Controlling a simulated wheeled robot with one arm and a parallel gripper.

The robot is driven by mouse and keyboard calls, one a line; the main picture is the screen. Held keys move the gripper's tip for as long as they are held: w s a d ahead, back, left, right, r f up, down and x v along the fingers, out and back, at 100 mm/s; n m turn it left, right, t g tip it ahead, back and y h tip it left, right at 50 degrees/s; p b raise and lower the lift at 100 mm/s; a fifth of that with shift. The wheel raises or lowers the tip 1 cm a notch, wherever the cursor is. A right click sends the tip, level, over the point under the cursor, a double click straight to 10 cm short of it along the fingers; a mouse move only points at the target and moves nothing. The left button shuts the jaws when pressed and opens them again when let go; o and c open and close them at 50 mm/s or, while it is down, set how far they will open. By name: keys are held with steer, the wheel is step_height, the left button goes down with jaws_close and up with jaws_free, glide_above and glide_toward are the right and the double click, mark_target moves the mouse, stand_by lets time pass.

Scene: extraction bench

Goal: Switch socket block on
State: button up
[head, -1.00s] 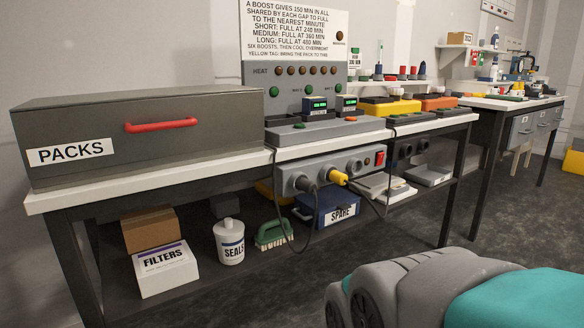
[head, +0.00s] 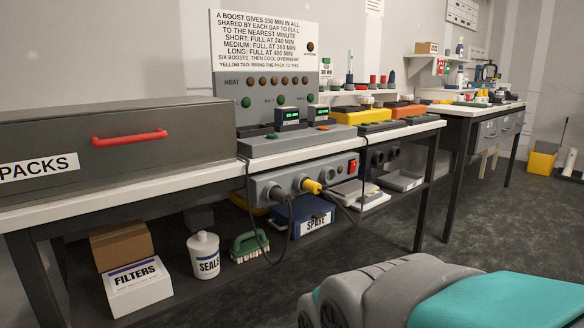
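The grey socket block (head: 268,186) is mounted under the front edge of the bench, at the middle of the head view. A red switch (head: 352,167) sits at its right end; whether it is on or off is too small to tell. One socket nearer the switch looks empty. Part of my own arm, grey and teal, shows at the bottom right, well apart from the block. My gripper's fingers are not in view.
A PACKS box (head: 120,150) with a red handle stands on the bench at left. A HEAT charger panel (head: 265,95) stands behind the block. Below are a FILTERS box (head: 138,287), a SEALS tub (head: 204,256), a brush (head: 250,247) and a SPARE case (head: 310,220).

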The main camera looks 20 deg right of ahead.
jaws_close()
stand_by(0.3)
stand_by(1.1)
